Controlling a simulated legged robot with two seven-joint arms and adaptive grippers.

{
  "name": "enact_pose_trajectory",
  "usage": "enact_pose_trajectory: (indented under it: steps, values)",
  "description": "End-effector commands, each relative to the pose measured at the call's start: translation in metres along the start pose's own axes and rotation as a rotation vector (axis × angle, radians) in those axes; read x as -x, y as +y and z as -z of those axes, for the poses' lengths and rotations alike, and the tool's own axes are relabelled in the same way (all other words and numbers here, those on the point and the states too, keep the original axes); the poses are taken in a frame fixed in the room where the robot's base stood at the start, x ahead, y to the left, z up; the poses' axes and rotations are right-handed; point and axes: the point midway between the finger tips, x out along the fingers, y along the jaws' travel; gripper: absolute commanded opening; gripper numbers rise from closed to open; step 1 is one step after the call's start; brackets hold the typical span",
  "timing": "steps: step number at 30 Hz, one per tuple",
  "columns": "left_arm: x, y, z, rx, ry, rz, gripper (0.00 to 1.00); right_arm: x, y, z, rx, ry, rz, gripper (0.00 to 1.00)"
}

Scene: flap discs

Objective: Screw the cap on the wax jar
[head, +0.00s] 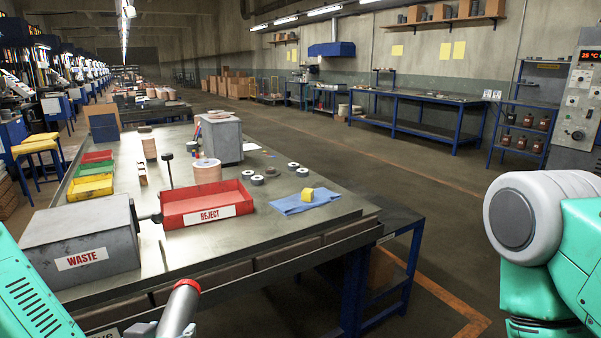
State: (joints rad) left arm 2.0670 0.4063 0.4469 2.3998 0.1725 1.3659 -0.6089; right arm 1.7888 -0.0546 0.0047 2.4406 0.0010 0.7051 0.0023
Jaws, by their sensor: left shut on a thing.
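My left gripper (146,329) is at the bottom edge, in front of the table's near edge, and mostly cut off. It is shut on a grey metallic cylinder (178,312), which is tilted and has a red rim and a dark end. I cannot tell whether this is the wax jar or another part. No clearly marked wax jar or loose cap shows. Several small round grey pieces (302,172) lie on the table; they are too small to identify. My right gripper is out of view; only part of the right arm shows at the right.
The metal table (130,269) holds a grey WASTE box (82,240), a red REJECT tray (205,213), a yellow tray (90,188) and a yellow block (307,195) on a blue cloth (290,206). A grey box (222,139) stands farther back. The table's front right is clear.

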Motion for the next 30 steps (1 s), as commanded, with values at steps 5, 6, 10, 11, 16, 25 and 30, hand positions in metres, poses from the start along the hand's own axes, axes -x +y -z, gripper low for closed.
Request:
enact_pose_trajectory:
  steps: [5, 6, 10, 11, 16, 25, 30]
  values:
    - [0.000, 0.000, 0.002, 0.001, 0.004, 0.000, 0.00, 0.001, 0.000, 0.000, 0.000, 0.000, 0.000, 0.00]
    - [0.000, 0.000, 0.002, 0.001, 0.004, 0.000, 0.00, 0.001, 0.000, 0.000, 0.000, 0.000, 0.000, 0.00]
    - [0.000, 0.000, 0.002, 0.001, 0.004, 0.000, 0.00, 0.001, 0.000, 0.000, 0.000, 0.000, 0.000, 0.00]
    - [0.000, 0.000, 0.002, 0.000, 0.004, 0.000, 0.00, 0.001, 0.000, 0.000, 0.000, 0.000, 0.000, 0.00]
    - [0.000, 0.002, 0.002, -0.003, 0.004, -0.007, 0.00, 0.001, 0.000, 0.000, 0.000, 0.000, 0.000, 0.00]
    - [0.003, 0.055, -0.008, -0.111, 0.002, -0.200, 0.00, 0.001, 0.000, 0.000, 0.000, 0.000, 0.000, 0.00]
    - [0.005, 0.102, -0.016, -0.204, 0.003, -0.372, 0.00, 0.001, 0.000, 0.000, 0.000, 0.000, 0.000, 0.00]
